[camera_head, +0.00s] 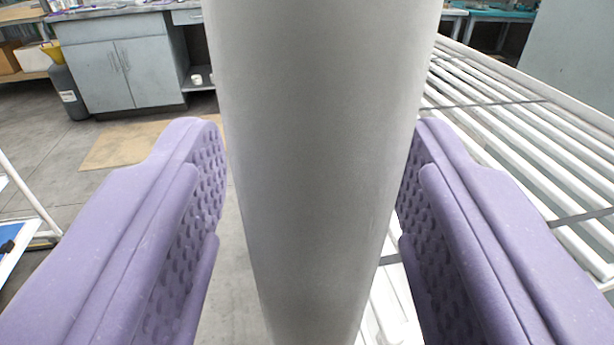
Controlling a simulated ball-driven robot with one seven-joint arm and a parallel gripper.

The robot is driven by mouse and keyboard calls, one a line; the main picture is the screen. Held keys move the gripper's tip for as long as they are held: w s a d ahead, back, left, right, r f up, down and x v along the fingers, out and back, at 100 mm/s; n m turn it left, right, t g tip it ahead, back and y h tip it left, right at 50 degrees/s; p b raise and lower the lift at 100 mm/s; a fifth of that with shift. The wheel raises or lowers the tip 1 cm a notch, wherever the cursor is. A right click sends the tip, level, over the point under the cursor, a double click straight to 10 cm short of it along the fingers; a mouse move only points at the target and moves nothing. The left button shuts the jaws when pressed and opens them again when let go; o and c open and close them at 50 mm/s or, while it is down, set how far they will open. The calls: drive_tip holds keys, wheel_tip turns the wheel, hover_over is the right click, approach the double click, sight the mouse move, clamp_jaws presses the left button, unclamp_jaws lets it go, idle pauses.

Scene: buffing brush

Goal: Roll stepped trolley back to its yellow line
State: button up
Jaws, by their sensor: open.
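My gripper (312,135) is open, with one ridged purple finger on each side of a thick grey upright post (325,220). The post stands between the fingers and fills the middle of the view from top to bottom. Its lower part sits in front of a white slatted frame (520,115) on the right, which may be the stepped trolley; I cannot tell if the post belongs to it. The left finger seems close to the post's edge, and the right finger overlaps its right edge. I see no yellow line, and the floor below is largely hidden.
A grey cabinet (125,75) with a worktop stands at the back left, beside a dark cylinder (68,92). A tan board (130,143) lies on the grey floor. A white-framed stand (28,190) edges in at left. Teal-topped tables (495,15) stand at the back right.

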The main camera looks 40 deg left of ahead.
drive_tip(key=p+v, duration=0.1)
drive_tip(key=v, duration=0.6)
drive_tip(key=shift+s+d, duration=0.2)
drive_tip(key=shift+s, duration=0.05)
drive_tip(key=d+r+m+t+h, duration=0.1)
drive_tip(key=d+r+h, duration=0.2)
drive_tip(key=d+r, duration=0.35)
drive_tip(key=d+r+m+h, duration=0.1)
drive_tip(key=d+r+h, duration=0.15)
drive_tip(key=r, duration=0.75)
drive_tip(key=d+r+m+t+h, duration=0.1)
drive_tip(key=d+r+h, duration=0.1)
drive_tip(key=d+r, duration=0.5)
drive_tip(key=s+d+r+m+h, duration=0.1)
drive_tip(key=s+d+r, duration=0.2)
drive_tip(key=s+r, duration=0.4)
drive_tip(key=s+d+r+m+h+b, duration=0.1)
drive_tip(key=s+d+r+m+h, duration=0.1)
drive_tip(key=s+d+r, duration=0.2)
drive_tip(key=s+d+r+m+h, duration=0.1)
drive_tip(key=s+d+r, duration=0.3)
drive_tip(key=s+r, duration=0.5)
drive_tip(key=shift+s+r+m, duration=0.35)
drive_tip(key=shift+s+m, duration=0.1)
drive_tip(key=shift+m, duration=0.15)
drive_tip(key=shift+a, duration=0.1)
